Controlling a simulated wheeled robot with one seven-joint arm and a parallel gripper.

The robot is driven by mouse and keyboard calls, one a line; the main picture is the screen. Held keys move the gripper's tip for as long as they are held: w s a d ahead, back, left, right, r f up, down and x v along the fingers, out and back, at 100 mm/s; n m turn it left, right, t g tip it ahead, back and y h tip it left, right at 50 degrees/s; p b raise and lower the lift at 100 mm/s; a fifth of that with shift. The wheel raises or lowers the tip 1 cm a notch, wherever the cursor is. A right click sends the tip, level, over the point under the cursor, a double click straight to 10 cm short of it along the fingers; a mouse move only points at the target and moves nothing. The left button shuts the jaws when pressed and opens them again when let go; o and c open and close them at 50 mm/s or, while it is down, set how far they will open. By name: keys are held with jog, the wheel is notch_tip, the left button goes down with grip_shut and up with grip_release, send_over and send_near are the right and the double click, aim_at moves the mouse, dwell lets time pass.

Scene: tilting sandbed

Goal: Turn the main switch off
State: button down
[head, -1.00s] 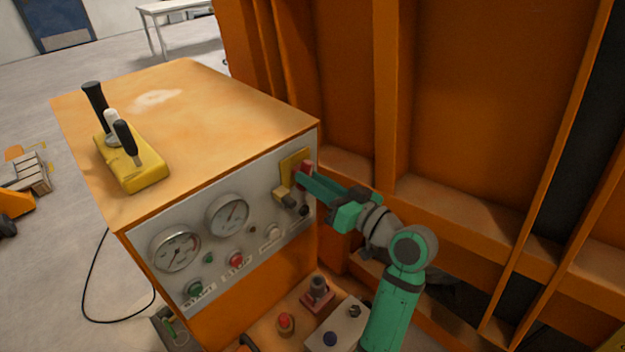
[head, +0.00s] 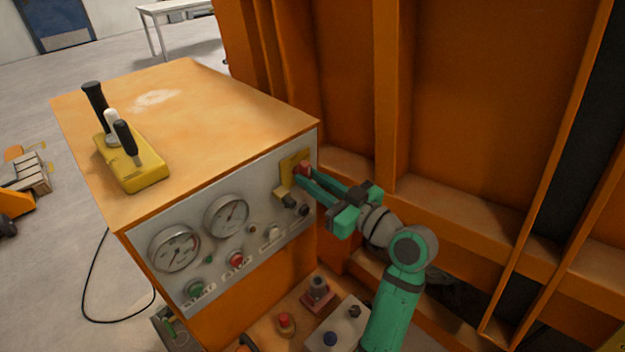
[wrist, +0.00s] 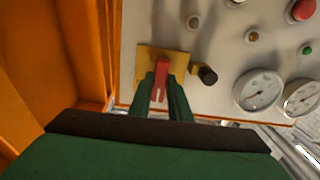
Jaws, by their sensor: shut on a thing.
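The main switch is a red handle (head: 302,169) on a yellow plate (head: 287,165) at the upper right of the grey control panel. In the wrist view the red handle (wrist: 162,75) stands between the two green fingers of my gripper (wrist: 163,100). My gripper (head: 307,181) reaches the switch from the right in the head view, shut on the red handle. The fingers hide part of the handle. The yellow plate (wrist: 150,62) also shows behind the fingertips.
The panel (head: 180,285) carries two gauges, a green start button (head: 195,289) and a red stop button (head: 236,260). A black-tipped knob (wrist: 207,75) sits close beside the switch. A yellow lever block (head: 140,175) stands on the cabinet top. An orange ribbed wall (head: 460,120) rises at the right.

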jog(key=c, duration=1.6)
grip_release()
jog(key=shift+c, duration=0.2)
jog(key=v, duration=1)
jog(key=shift+s+d, duration=0.25)
jog(key=shift+s, duration=0.05)
